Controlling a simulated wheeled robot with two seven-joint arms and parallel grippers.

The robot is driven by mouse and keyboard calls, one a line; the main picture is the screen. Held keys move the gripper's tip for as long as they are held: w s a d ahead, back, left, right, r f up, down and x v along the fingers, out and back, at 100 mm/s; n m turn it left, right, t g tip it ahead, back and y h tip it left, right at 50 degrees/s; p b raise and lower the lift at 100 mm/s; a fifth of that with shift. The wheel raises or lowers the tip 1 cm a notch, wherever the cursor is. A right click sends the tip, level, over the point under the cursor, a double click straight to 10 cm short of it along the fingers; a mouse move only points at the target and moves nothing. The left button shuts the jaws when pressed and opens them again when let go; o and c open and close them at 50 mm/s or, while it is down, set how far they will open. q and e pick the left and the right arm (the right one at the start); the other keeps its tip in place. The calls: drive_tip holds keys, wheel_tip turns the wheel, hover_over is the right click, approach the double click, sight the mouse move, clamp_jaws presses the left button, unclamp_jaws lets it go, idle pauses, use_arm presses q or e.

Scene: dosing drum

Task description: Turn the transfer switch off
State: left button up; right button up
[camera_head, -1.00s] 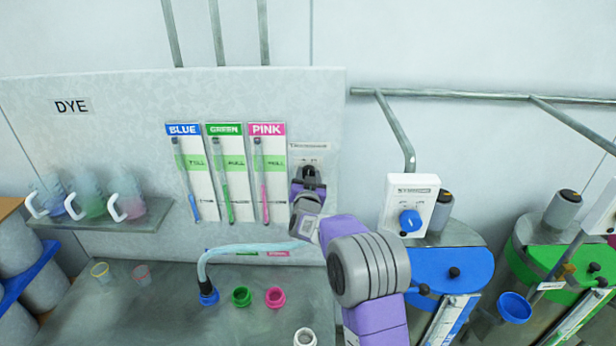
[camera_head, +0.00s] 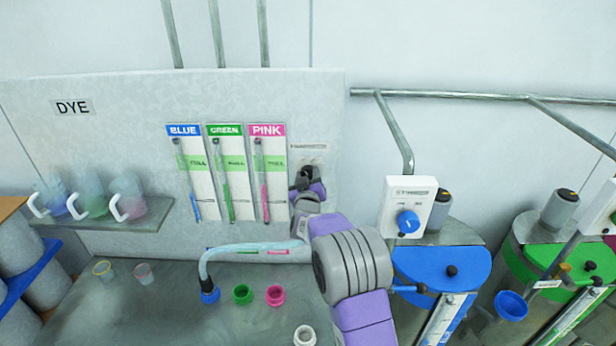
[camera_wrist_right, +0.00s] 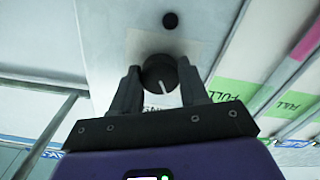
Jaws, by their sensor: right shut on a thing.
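The transfer switch is a black round knob on a pale plate (camera_head: 312,153) on the grey panel, to the right of the pink gauge. In the right wrist view the black knob (camera_wrist_right: 160,75) with a white pointer line sits between the two fingers of my right gripper (camera_wrist_right: 158,88). The fingers are shut on the knob from both sides. In the head view my right gripper (camera_head: 308,182) is at the plate and hides most of the knob. The plate's lettering is too small to read. My left gripper is not in view.
Blue, green and pink gauges (camera_head: 226,172) hang left of the switch. Another white box with a blue knob (camera_head: 408,222) stands right, above the blue drum (camera_head: 440,268). Jugs (camera_head: 90,200) sit on a left shelf.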

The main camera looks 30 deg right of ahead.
idle(0.3)
drive_tip(key=o, duration=1.1)
drive_tip(key=shift+c, duration=0.2)
drive_tip(key=b+v, duration=0.1)
drive_tip(key=v, duration=0.6)
drive_tip(key=shift+s, duration=0.3)
drive_tip(key=shift+a+f, duration=0.1)
